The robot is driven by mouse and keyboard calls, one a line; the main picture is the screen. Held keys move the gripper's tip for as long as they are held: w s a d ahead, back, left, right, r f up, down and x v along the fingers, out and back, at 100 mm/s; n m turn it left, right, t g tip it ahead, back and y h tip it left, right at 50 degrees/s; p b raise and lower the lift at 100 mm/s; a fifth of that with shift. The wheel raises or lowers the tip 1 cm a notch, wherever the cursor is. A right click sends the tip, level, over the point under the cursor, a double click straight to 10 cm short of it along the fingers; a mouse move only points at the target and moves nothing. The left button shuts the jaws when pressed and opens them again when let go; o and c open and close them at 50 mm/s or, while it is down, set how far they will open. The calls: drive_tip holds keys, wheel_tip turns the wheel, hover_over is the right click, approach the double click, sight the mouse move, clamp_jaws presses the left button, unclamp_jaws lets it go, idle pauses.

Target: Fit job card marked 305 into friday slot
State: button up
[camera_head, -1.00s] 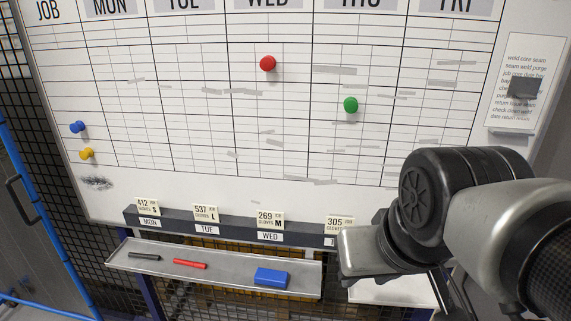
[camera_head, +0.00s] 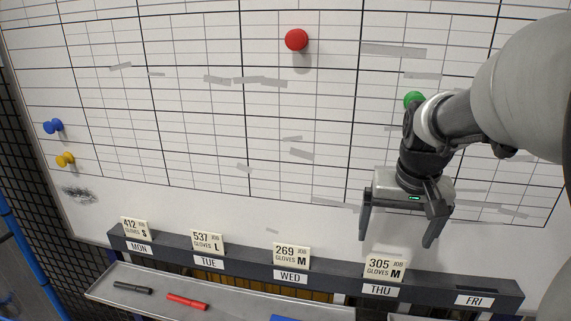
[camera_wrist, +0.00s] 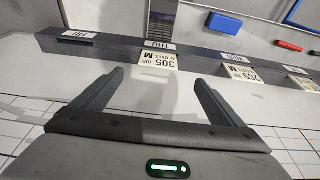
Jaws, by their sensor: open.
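The job card marked 305 (camera_head: 384,267) stands upright in the slot labelled THU on the dark rail (camera_head: 235,254). The friday slot, with its FRI label (camera_head: 474,300), is at the rail's right end and shows no card. My gripper (camera_head: 398,240) is open and empty, above the 305 card with its fingers pointing down. In the wrist view the 305 card (camera_wrist: 157,62) is upside down beyond the fingertips, roughly between them and apart from them. The FRI label (camera_wrist: 76,35) shows at the upper left there.
Cards 412 (camera_head: 134,228), 537 (camera_head: 207,242) and 269 (camera_head: 291,256) stand in the MON, TUE and WED slots. A tray (camera_head: 235,303) with markers lies below the rail. Red (camera_head: 296,40) and green (camera_head: 413,99) magnets stick out from the whiteboard behind.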

sight(387, 260)
drive_tip(key=x, duration=0.6)
drive_tip(key=shift+w+f+b, duration=0.2)
drive_tip(key=shift+f+b, duration=0.1)
drive_tip(key=shift+f, duration=0.05)
drive_tip(key=shift+d+x, duration=0.15)
drive_tip(key=shift+x, duration=1.15)
drive_tip(key=shift+d+x, duration=0.1)
drive_tip(key=shift+x, duration=1.25)
drive_tip(key=c, duration=1.1)
